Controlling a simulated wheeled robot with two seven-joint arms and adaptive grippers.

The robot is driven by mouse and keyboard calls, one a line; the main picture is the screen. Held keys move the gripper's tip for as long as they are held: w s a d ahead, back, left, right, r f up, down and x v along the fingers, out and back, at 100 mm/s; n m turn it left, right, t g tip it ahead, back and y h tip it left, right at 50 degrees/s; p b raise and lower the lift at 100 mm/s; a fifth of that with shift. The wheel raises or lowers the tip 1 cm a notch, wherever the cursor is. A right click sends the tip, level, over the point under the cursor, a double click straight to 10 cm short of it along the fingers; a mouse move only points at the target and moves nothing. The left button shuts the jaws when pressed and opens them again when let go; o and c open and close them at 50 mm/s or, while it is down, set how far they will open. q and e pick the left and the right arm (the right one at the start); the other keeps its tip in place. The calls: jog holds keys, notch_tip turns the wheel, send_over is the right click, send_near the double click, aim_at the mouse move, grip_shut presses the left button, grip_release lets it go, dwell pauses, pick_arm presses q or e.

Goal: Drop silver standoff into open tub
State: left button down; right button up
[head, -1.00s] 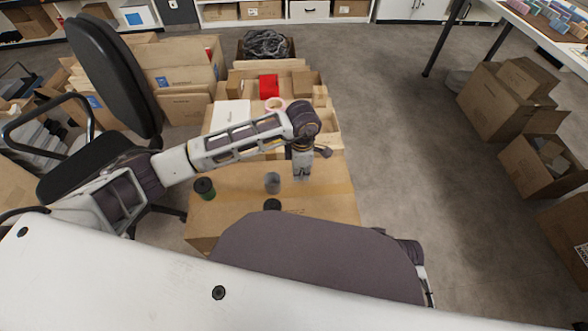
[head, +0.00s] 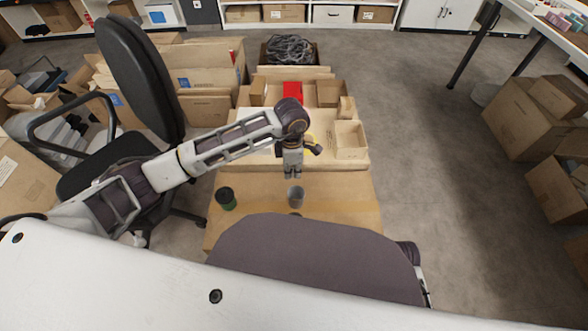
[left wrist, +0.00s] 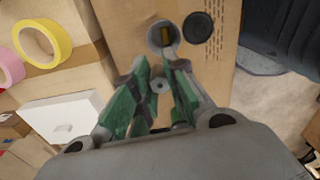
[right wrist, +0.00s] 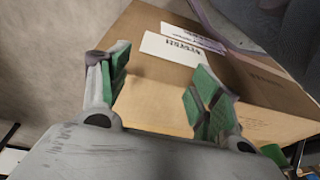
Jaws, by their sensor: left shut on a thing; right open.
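The open tub is a small grey cup (head: 295,197) standing on a carton top; in the left wrist view the tub (left wrist: 151,41) shows its open mouth, with something brass-coloured inside. My left gripper (head: 292,175) points down just behind the tub in the head view. In the left wrist view the left gripper (left wrist: 160,80) is shut on the silver standoff (left wrist: 159,87), seen end-on as a small ring with a hole, apart from the tub. My right gripper (right wrist: 160,78) is open and empty over a carton with white labels; it is hidden in the head view.
A black disc (left wrist: 198,27) lies beside the tub. Behind are a carton tray with a red box (head: 292,92), yellow tape (left wrist: 42,43), pink tape (left wrist: 8,68) and a white box (left wrist: 66,119). An office chair (head: 140,80) stands left.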

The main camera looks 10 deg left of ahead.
pick_arm(q)
jog(key=shift+a, duration=0.1)
pick_arm(e)
jog(key=shift+s, duration=0.2)
pick_arm(q)
jog(key=shift+f, duration=0.15)
jog(key=shift+s+f+b, duration=0.1)
jog(key=shift+f+b, duration=0.65)
jog(key=shift+f, duration=0.6)
jog(key=shift+f+b, duration=1.2)
jog(key=shift+f, duration=0.3)
pick_arm(e)
jog(key=shift+t+y, duration=0.3)
jog(key=shift+t, duration=0.2)
jog(key=shift+w+a+r, duration=0.1)
jog(key=shift+a+r, duration=0.05)
jog(key=shift+r, duration=0.75)
jog(key=shift+w+a+r, duration=0.1)
jog(key=shift+a+r, duration=0.05)
jog(key=shift+r, duration=0.7)
jog(key=shift+w+a+r, duration=0.1)
jog(key=shift+a+r, duration=0.05)
jog(key=shift+r, duration=0.75)
